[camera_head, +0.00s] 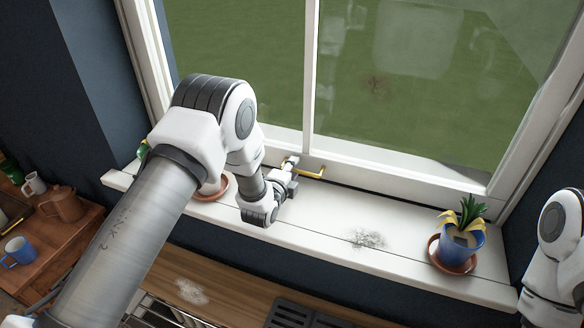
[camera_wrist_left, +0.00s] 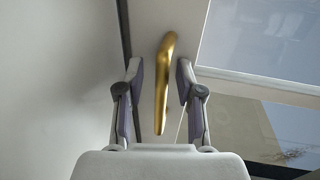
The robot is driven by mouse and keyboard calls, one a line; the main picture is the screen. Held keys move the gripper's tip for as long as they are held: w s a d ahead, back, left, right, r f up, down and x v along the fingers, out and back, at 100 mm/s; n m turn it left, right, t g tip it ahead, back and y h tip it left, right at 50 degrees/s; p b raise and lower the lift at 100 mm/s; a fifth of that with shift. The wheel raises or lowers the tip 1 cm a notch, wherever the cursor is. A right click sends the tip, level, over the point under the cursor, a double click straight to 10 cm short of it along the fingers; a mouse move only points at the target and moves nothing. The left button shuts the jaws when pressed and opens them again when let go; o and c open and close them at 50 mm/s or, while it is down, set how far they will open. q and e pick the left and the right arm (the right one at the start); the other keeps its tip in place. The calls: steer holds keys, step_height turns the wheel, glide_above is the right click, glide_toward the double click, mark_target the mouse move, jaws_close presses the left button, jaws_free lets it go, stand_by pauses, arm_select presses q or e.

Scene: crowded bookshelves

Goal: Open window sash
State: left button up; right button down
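The window sash (camera_head: 308,70) is white-framed with glass panes and stands behind the sill. A gold handle (camera_head: 312,173) sits at the bottom of its frame. My left gripper (camera_head: 291,163) is beside the handle, low over the sill. In the left wrist view, my left gripper (camera_wrist_left: 159,68) is open, with one finger on each side of the gold handle (camera_wrist_left: 163,85). The handle lies closer to the right finger, and I see no clear contact. My right arm shows at the right edge of the head view, but its gripper is out of view.
A blue pot with a plant (camera_head: 457,243) stands on a saucer at the right of the white sill (camera_head: 330,228). Another saucer (camera_head: 211,188) is partly hidden behind my left arm. Mugs, one blue (camera_head: 20,251), sit on the wooden counter at left.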

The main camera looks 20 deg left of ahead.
arm_select(q)
steer(key=shift+s+r, duration=0.1)
steer(key=shift+s, duration=0.15)
jaws_close()
steer(key=shift+r, duration=0.15)
steer(key=p, duration=0.8)
glide_toward(299, 76)
steer(key=x, duration=0.4)
steer(key=shift+r, duration=0.2)
jaws_free()
steer(key=shift+f, duration=0.1)
steer(key=shift+w+f, duration=0.1)
steer(key=shift+w, duration=0.2)
